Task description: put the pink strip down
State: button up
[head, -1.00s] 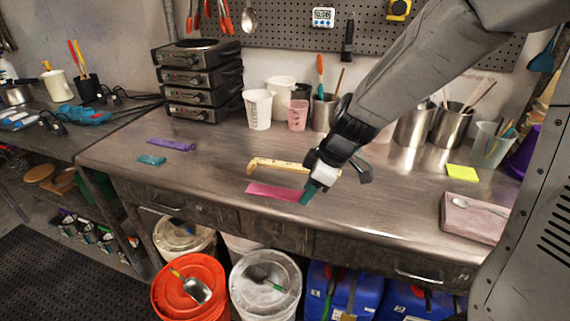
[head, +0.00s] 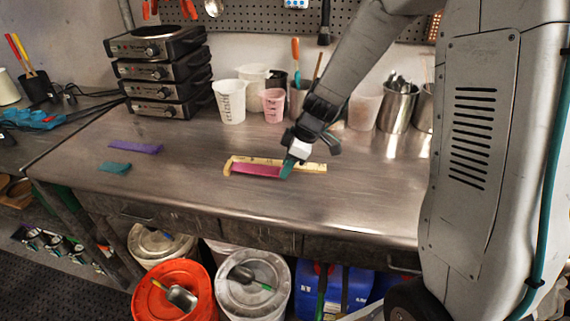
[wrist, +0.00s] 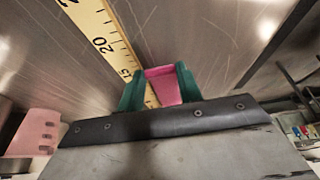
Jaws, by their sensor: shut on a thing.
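The pink strip (head: 257,171) extends to the left from my gripper (head: 287,171), along the near edge of a yellow L-shaped measuring piece (head: 312,166) on the steel worktop (head: 210,190). My gripper's teal fingers are shut on the strip's right end. In the wrist view the pink strip (wrist: 162,86) shows between the two green fingers, and the yellow measure (wrist: 104,42) with black numbers runs beside them. The strip is low and close to the worktop; I cannot tell if it touches it.
A purple strip (head: 135,147) and a teal strip (head: 115,168) lie on the left of the worktop. Stacked hot plates (head: 160,75), white beakers (head: 230,100), a pink cup (head: 273,105) and steel pots (head: 397,108) stand behind. The front middle of the worktop is clear.

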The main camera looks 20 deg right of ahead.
jog(key=shift+a+f, duration=0.1)
jog(key=shift+f, duration=0.3)
jog(key=shift+s, duration=0.1)
